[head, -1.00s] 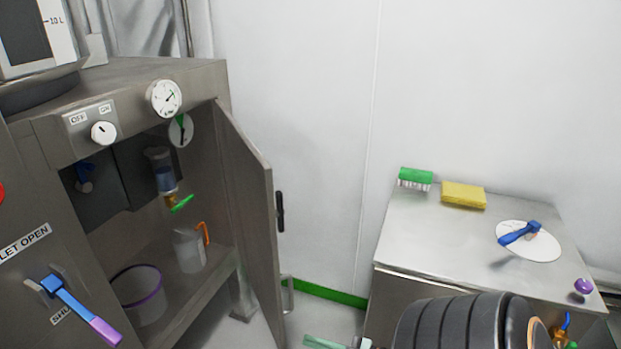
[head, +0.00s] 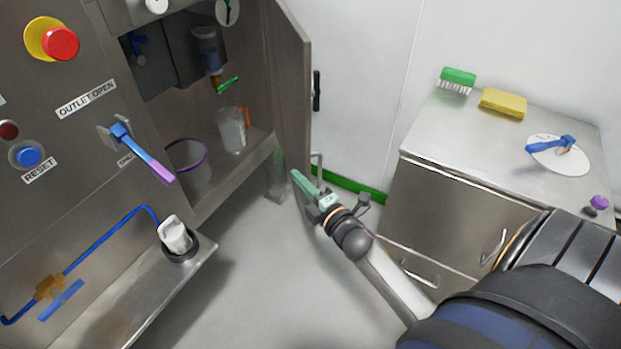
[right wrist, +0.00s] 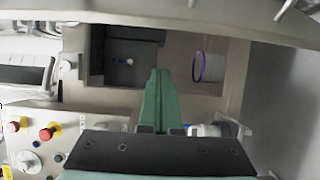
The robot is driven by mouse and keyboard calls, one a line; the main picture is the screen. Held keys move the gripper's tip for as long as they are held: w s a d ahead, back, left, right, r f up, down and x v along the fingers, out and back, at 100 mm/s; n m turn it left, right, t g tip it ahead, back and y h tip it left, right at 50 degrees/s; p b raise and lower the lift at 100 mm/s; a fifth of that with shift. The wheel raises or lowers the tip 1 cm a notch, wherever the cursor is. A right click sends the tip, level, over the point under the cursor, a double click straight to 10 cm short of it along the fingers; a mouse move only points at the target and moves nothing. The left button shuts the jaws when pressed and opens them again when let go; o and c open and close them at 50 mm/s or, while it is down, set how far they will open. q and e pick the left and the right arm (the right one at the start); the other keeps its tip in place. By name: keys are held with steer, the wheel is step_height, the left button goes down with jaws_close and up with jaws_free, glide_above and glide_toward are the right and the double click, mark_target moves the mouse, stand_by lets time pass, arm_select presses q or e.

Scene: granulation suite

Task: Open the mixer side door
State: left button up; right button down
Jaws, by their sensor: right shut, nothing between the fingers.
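The mixer side door (head: 292,75) is a grey metal panel hinged at the cabinet's right side. It stands swung outward in the head view, with the compartment uncovered. A black latch (head: 317,90) and a metal pull handle (head: 316,165) show along its outer side. My right gripper (head: 295,175) has green fingers, shut and empty. Its tips overlap the lower door near its free edge in the head view; I cannot tell whether they touch it. In the right wrist view the closed fingers (right wrist: 157,85) point toward the open compartment. My left gripper is not in view.
The compartment holds a purple-rimmed bucket (head: 190,168) and a clear jug (head: 232,130). A blue-purple outlet lever (head: 145,155) and a low shelf (head: 160,285) with a white item (head: 175,235) project at left. A steel cabinet (head: 430,205) stands right. Floor between is clear.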

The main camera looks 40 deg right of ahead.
mark_target(306, 165)
steer(key=w+d, duration=0.1)
steer(key=d, duration=0.1)
steer(key=w+d, duration=0.2)
steer(key=shift+w, duration=0.1)
stand_by(0.4)
